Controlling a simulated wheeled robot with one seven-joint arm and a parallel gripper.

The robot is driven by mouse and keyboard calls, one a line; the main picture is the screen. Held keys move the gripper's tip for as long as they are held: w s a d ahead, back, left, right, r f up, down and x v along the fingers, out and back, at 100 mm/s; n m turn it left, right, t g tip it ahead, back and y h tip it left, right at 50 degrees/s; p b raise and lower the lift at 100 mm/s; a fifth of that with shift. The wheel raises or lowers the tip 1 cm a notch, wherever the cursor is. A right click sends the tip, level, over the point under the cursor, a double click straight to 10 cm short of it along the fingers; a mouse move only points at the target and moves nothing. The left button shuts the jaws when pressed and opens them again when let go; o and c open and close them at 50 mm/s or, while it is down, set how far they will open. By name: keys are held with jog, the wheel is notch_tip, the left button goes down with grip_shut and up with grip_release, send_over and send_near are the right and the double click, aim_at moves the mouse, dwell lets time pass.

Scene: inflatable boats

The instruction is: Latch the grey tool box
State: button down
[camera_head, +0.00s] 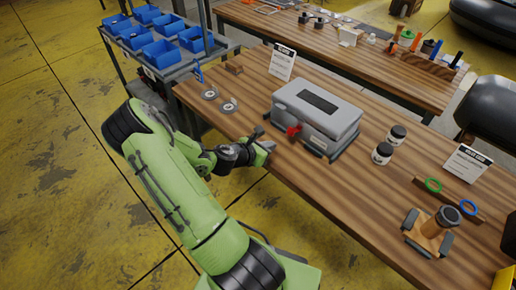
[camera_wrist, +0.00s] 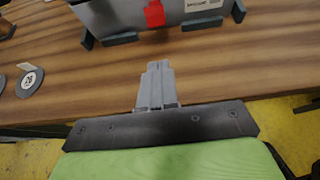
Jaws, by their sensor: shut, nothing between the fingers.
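The grey tool box (camera_head: 316,110) sits on the wooden table, its lid down as far as I can see, with a dark panel on top. A red latch (camera_head: 293,130) is on its front face; it also shows in the wrist view (camera_wrist: 154,13), where the box front (camera_wrist: 110,16) is cut off by the top edge. I cannot tell whether the latch is fastened. My gripper (camera_head: 268,146) is at the table's front edge, in front of the box and apart from it. In the wrist view its fingers (camera_wrist: 157,72) are together and empty, pointing toward the latch.
Dark corner blocks (camera_wrist: 203,23) stand around the box's base. Two round discs (camera_head: 228,106) lie left of the box, and two jars (camera_head: 383,153) stand right of it. A sign (camera_head: 282,62) stands behind. Bare tabletop (camera_wrist: 230,70) lies between my gripper and the box.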

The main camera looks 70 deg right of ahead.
aim_at(290, 133)
jog(key=b+x, duration=0.2)
jog(key=x, duration=0.4)
jog(key=shift+f+b, duration=0.3)
jog(key=shift+b, duration=0.05)
jog(key=shift+s+d+r+p, duration=0.2)
jog(key=shift+s+d+p, duration=0.05)
jog(key=shift+d+p, duration=0.25)
jog(key=shift+s+d+r+p, duration=0.15)
jog(key=shift+s+d+p, duration=0.05)
jog(key=shift+d+p, duration=0.3)
jog(key=shift+s+d+f, duration=0.1)
jog(key=shift+s+d, duration=0.05)
jog(key=shift+d, duration=0.25)
jog(key=shift+r+p, duration=1.15)
jog(key=shift+p, duration=0.2)
jog(key=shift+d+r, duration=0.1)
